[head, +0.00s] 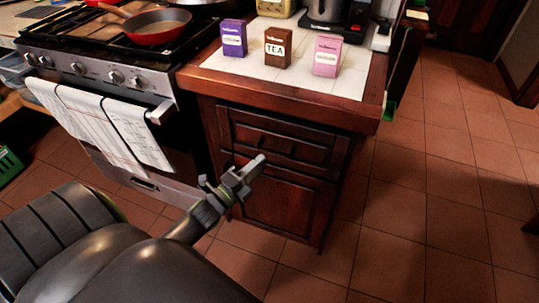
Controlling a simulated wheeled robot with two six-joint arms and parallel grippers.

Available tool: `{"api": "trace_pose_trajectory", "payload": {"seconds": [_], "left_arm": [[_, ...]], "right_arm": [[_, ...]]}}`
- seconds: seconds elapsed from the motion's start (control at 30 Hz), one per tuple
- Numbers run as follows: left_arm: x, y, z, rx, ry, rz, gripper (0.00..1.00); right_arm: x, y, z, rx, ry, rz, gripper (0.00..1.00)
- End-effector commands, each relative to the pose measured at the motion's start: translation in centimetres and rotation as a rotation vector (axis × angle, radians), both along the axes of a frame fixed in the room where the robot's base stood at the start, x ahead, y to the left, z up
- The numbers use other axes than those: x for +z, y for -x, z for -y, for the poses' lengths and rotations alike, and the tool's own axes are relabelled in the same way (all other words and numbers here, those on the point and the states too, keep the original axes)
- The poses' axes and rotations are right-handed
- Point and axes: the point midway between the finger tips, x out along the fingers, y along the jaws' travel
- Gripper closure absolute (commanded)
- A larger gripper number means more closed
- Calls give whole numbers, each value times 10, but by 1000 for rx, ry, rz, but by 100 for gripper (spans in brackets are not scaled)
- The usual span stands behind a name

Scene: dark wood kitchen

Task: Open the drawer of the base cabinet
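The base cabinet (292,208) is dark reddish wood with a tiled top, standing right of the stove. Its drawer (312,152) is the upper front panel, above a lower door panel, and looks shut. A dark handle bar (276,141) runs across the drawer front. My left gripper (252,168) is in front of the cabinet, just below the drawer handle in the picture, overlapping the lower part of the front. I cannot tell whether it touches the wood or how far apart its fingers are. My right gripper is out of view.
A stove (101,73) with hanging towels (139,132) and a red pan (156,27) stands to the left. Small boxes, including a brown tea box (277,48), and a coffee machine (337,14) stand on the cabinet top. The tiled floor (430,215) to the right is clear.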

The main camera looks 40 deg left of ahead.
Motion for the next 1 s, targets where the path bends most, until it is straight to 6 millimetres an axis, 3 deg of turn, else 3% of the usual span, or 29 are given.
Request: {"api": "trace_pose_trajectory", "payload": {"seconds": [0.1,0.3,0.67,0.93,1.0], "left_arm": [[5,-22,4,0,0,2,69],[7,-43,7,1,0,-1,69],[8,-48,8,1,1,-2,69],[8,-48,8,0,1,-2,100],[8,-48,8,0,1,-2,100]], "right_arm": [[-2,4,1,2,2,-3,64],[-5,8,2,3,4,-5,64],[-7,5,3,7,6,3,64],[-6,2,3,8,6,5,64],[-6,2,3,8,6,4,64]]}}
